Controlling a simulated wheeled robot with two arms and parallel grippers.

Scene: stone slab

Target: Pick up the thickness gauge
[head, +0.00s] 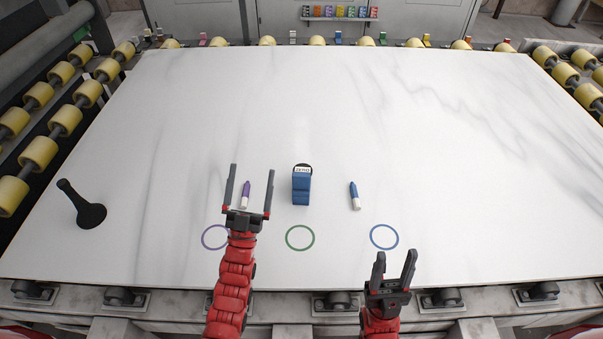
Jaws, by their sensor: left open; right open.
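The blue thickness gauge (301,187) stands on the white slab in the middle of the head view, with a small pale display at its top. My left gripper (249,187) is open, left of the gauge, with its fingers on either side of a purple and white marker (245,195) as seen from above. I cannot tell how high it is over the marker. My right gripper (394,270) is open and empty near the slab's front edge, in front of and to the right of the gauge.
A blue and white marker (354,196) lies right of the gauge. A black suction-cup-like tool (82,207) stands at the left. Purple (204,238), green (299,249) and blue (384,248) rings mark the white slab (480,180). Its far and right areas are clear.

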